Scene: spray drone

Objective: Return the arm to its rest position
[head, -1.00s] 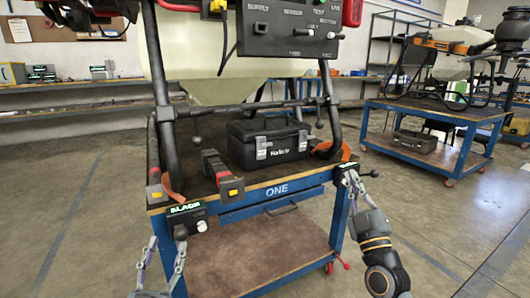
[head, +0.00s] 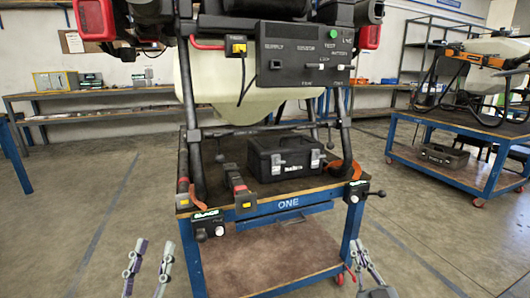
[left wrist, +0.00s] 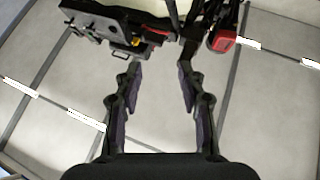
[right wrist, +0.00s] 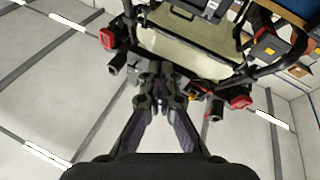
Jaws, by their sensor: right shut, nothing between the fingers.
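My left gripper (head: 148,262) is at the lower left of the head view, left of the cart, with its two fingers apart and pointing up. In the left wrist view its fingers (left wrist: 159,88) stand wide apart with nothing between them. My right gripper (head: 362,256) is at the lower right of the head view, by the cart's front right leg, pointing up. In the right wrist view its fingertips (right wrist: 157,82) are together and hold nothing. The spray drone (head: 228,85), with its pale tank and grey switch panel (head: 305,55), stands on the blue cart (head: 288,202).
A black toolbox (head: 287,160) sits on the cart top. Switch boxes (head: 207,226) and (head: 355,192) are on its front edge. A second blue cart (head: 440,165) stands at the right. A bench (head: 100,95) runs along the back wall. The floor at left is clear.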

